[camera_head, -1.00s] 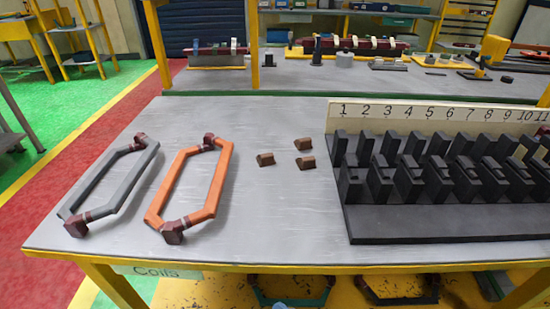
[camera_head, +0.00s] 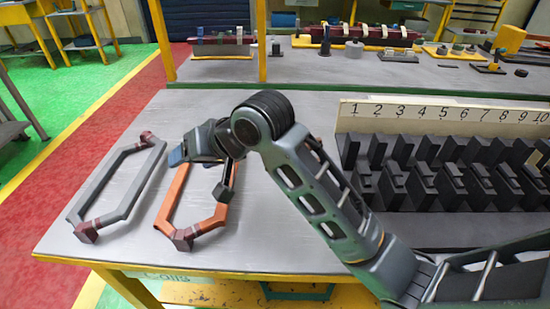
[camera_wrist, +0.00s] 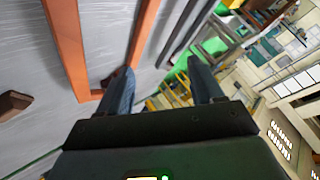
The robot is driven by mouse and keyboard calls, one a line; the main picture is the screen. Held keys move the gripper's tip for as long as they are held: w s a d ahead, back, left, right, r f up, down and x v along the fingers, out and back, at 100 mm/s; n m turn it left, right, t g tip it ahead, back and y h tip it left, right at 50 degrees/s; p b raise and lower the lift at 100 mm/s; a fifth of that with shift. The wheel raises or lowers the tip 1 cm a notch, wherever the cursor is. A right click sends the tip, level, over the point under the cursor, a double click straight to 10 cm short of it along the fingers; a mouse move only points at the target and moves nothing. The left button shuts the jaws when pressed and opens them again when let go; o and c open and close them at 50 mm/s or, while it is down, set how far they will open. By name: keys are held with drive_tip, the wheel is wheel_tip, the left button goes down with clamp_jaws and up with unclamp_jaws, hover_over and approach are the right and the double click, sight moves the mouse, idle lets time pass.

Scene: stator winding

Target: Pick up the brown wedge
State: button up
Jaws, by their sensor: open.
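A brown wedge (camera_wrist: 14,104) lies on the grey table at the left edge of the wrist view, outside the jaws. No brown wedge shows in the head view; my arm covers the table between the orange coil and the numbered rack. My gripper (camera_wrist: 162,86) is open and empty, its two blue fingers spread apart. In the head view my gripper (camera_head: 178,156) is above the orange coil, left of the arm's elbow.
The orange coil (camera_head: 172,197) and a grey coil (camera_head: 130,197) lie on the left of the table. The numbered black rack (camera_head: 398,195) with a white number board stands on the right. A second bench (camera_head: 330,78) with parts is behind.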

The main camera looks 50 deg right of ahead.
drive_tip(key=s+d+f+m+g+h, duration=0.1)
drive_tip(key=s+d+g+h, duration=0.15)
drive_tip(key=d, duration=0.65)
drive_tip(key=s+d+f+g+h, duration=0.1)
drive_tip(key=s+d+g+h, duration=0.2)
drive_tip(key=d, duration=0.6)
drive_tip(key=shift+y, duration=0.35)
drive_tip(key=shift+s+f+p+x, duration=0.1)
drive_tip(key=shift+s+p+x, duration=0.15)
drive_tip(key=shift+x, duration=0.95)
drive_tip(key=shift+s+f+p+x, duration=0.1)
drive_tip(key=shift+s+p+x, duration=0.15)
drive_tip(key=shift+x, duration=0.95)
drive_tip(key=shift+s+f+p+x, duration=0.1)
drive_tip(key=shift+s+p+x, duration=0.15)
drive_tip(key=shift+x, duration=0.95)
drive_tip(key=shift+r, duration=0.1)
drive_tip(key=c, duration=1.1)
drive_tip(key=shift+c, duration=0.2)
